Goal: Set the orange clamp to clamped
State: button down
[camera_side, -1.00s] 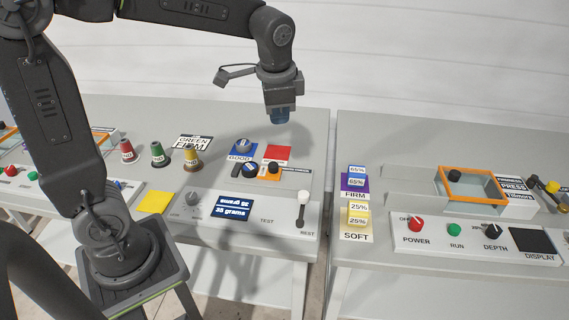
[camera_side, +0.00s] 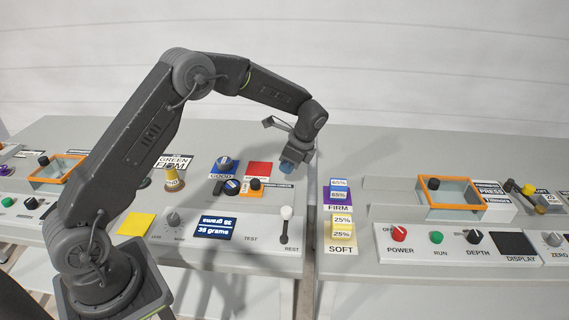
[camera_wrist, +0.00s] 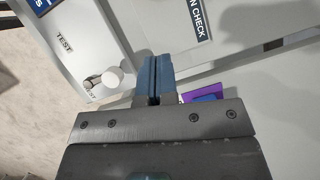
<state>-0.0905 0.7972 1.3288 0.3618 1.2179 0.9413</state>
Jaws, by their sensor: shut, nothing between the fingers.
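A small orange piece with a black knob (camera_side: 254,184) sits at the back of the left bench, beside a black dial (camera_side: 232,187) and the CHECK label (camera_wrist: 198,20). It looks like the orange clamp, but its setting is too small to read. My gripper (camera_side: 287,168) has blue fingers and hangs up and to the right of it in the side view, apart from it. In the wrist view the blue fingertips (camera_wrist: 155,75) are together and empty. The orange piece is not in the wrist view.
A white-knobbed lever (camera_side: 286,213) stands at the TEST/REST panel. Blue (camera_side: 338,190) and yellow (camera_side: 342,225) blocks lie on the right bench across a gap. An orange-framed box (camera_side: 464,205) is farther right.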

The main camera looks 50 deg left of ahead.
aim_at(256, 183)
jog(key=x, duration=0.7)
jog(key=shift+f, duration=0.15)
jog(key=shift+s+a, duration=0.35)
jog(key=shift+a, duration=0.2)
jog(key=shift+s+a, duration=0.35)
jog(key=shift+a, duration=0.15)
jog(key=shift+s+a, duration=0.35)
jog(key=shift+a, duration=0.2)
jog(key=shift+a, duration=0.1)
jog(key=shift+s+a, duration=0.7)
